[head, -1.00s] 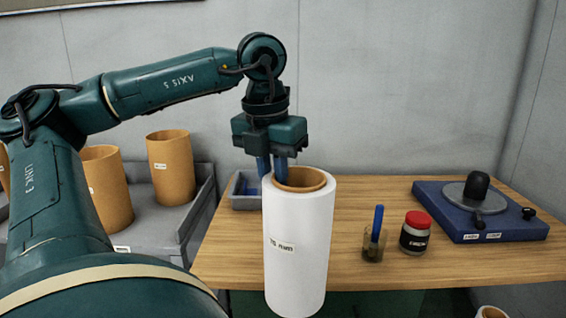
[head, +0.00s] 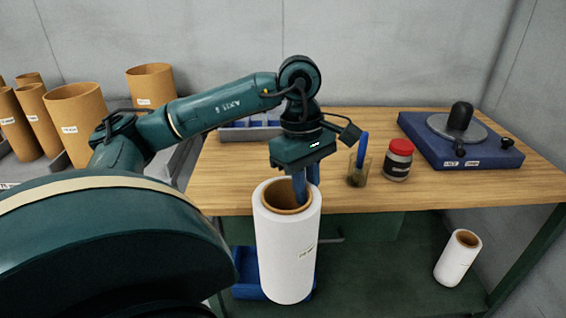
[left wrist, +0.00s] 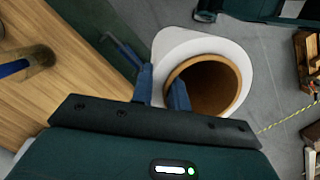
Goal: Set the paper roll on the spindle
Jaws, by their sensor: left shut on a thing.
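The paper roll (head: 280,250) is a white upright cylinder with a brown cardboard core. My left gripper (head: 306,188) comes down on it from above and is shut on the wall at its right rim, one blue finger inside the core. The roll hangs in front of the table's front edge. The left wrist view shows the blue fingers (left wrist: 161,92) across the rim of the roll (left wrist: 185,42). The spindle (head: 460,117) is a black, round-topped post on a grey disc, on a blue base (head: 480,153) at the table's right. My right gripper is not in view.
A glass with a blue-handled tool (head: 359,168) and a red-lidded jar (head: 398,160) stand on the wooden table (head: 240,185), left of the base. Cardboard cores (head: 75,120) stand at left.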

